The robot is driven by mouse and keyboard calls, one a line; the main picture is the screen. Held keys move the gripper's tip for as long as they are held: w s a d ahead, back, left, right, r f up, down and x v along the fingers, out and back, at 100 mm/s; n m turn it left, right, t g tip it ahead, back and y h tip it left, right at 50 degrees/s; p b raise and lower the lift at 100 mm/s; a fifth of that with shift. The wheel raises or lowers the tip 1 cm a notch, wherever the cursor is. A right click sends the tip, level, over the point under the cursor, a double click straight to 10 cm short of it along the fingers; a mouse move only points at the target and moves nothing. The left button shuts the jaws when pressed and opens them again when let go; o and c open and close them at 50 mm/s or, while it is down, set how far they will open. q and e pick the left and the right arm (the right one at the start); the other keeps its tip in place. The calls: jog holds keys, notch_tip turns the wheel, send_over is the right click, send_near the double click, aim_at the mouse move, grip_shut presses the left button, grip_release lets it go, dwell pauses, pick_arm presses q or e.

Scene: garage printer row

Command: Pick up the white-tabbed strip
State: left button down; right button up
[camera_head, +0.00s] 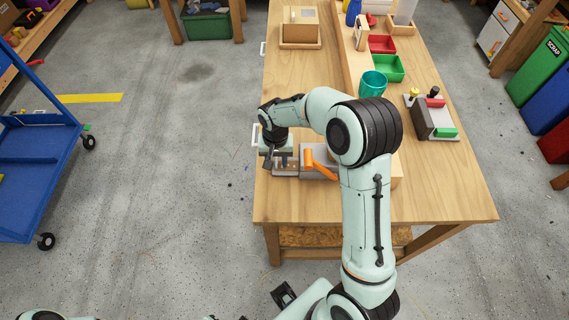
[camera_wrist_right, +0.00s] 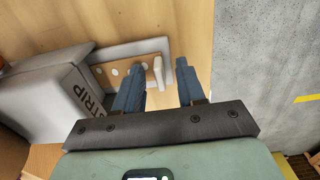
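The white-tabbed strip (camera_wrist_right: 158,72) shows in the right wrist view as a brown piece with pale round dots and an upright white tab at its right end. It lies in the shallow tray of a grey unit (camera_wrist_right: 40,105) marked STRIP. My right gripper (camera_wrist_right: 160,80) is open, its two fingers apart with the tab seen between their tips; I cannot tell whether either touches it. In the head view my right gripper (camera_head: 276,158) is over the tray end of the grey unit (camera_head: 316,172), partly hiding the strip.
The unit has an orange lever (camera_head: 318,162) just right of the gripper. A teal cup (camera_head: 373,83), a green bin (camera_head: 388,68) and a grey device (camera_head: 431,118) stand further right on the wooden table (camera_head: 455,190). The table's left edge is close to the gripper.

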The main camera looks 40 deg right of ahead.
grip_shut()
jog(key=shift+r, duration=0.1)
